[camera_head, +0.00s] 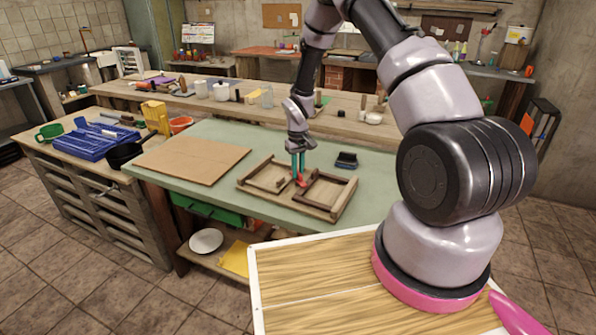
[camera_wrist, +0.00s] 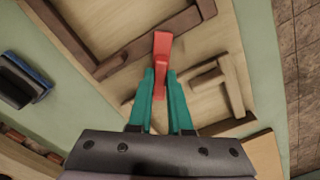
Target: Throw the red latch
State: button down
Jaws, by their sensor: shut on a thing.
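The red latch (camera_wrist: 161,52) sits on a wooden board with dark brown frames (camera_head: 337,210), which lies on the green worktop. My gripper (camera_wrist: 160,85) has teal fingers that are shut on the near part of the red latch in the wrist view. The latch's far end sticks out past the fingertips. In the head view the gripper (camera_head: 299,170) points down over the middle of the board, and the red latch (camera_head: 302,182) shows at its fingertips.
A dark blue-black object (camera_head: 346,160) lies on the green worktop (camera_head: 240,136) behind the board; it also shows in the wrist view (camera_wrist: 22,80). A flat brown panel (camera_head: 192,158) lies to the left. A wooden block (camera_wrist: 230,82) is fixed near the latch.

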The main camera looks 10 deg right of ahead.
jog(key=n, duration=0.7)
dwell(0.6)
jog(key=c, duration=0.8)
grip_release()
jog(key=shift+c, duration=0.2)
notch_tip(320, 180, up, 11)
jog(key=shift+f, duration=0.1)
